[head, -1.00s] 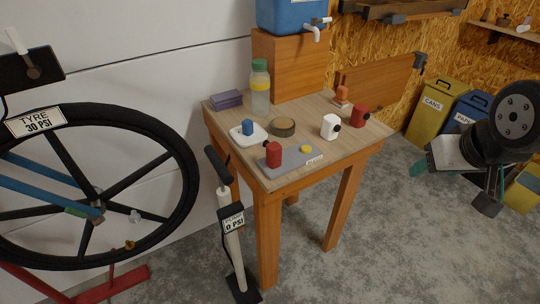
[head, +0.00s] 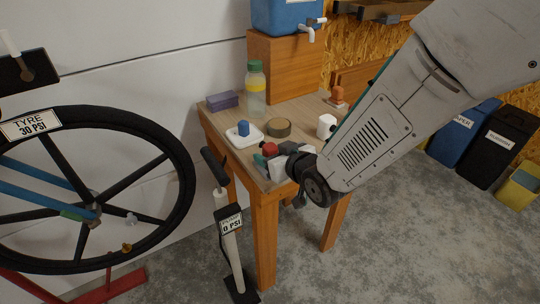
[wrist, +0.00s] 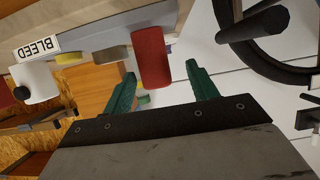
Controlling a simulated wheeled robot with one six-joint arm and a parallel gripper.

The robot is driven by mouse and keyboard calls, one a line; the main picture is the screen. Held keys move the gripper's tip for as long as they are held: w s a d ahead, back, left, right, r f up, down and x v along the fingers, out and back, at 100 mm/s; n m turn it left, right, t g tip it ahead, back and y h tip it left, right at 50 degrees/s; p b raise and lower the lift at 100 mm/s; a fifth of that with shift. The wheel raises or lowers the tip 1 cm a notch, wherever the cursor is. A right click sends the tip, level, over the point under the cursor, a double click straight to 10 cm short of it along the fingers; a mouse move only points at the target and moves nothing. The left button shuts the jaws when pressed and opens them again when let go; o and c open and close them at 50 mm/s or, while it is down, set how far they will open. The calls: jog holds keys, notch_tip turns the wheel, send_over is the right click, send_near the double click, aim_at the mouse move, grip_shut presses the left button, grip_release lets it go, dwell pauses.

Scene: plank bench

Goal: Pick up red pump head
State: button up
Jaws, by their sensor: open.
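The red pump head (head: 270,149) stands on the grey board at the front of the bench, partly hidden by my gripper in the head view. In the wrist view the red pump head (wrist: 151,52) shows between and just beyond the two green fingertips. My gripper (wrist: 160,72) is open, with a finger to either side of it and a gap on both sides. In the head view my gripper (head: 268,163) is right at the bench's front edge, close beside the pump head. I cannot tell how deep it sits between the fingers.
A white tray (head: 236,140) with a blue piece (head: 243,128), a tan round tin (head: 279,128), a white block (head: 326,126) and a bottle (head: 256,90) stand nearby. The BLEED label (wrist: 35,48) shows on the board. A floor pump (head: 229,235) stands before the bench.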

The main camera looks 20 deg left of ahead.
aim_at(272, 151)
jog(key=x, duration=0.4)
jog(key=shift+w+f, duration=0.1)
jog(key=shift+w, duration=0.2)
jog(key=c, duration=1.1)
